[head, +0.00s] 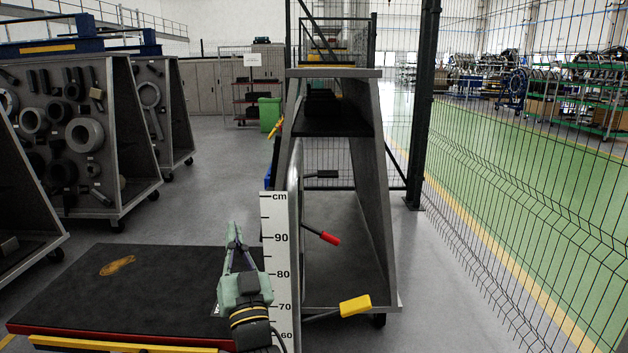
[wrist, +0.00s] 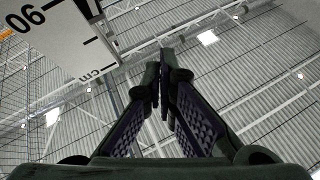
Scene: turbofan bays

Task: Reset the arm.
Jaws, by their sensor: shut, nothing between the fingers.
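My gripper (head: 236,232) points upward in the head view, just left of a white measuring scale (head: 280,255) marked in cm. Its fingers come together at the tips and hold nothing. In the wrist view my gripper (wrist: 163,55) shows its two dark fingers meeting at the tips, with the ceiling behind them. The scale (wrist: 62,35) also shows at the upper left of the wrist view. Most of my arm below the wrist is out of view in the head view.
A grey wheeled rack (head: 375,230) with red and yellow handles is close to the right of the scale. A wire fence (head: 520,180) runs along the right.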

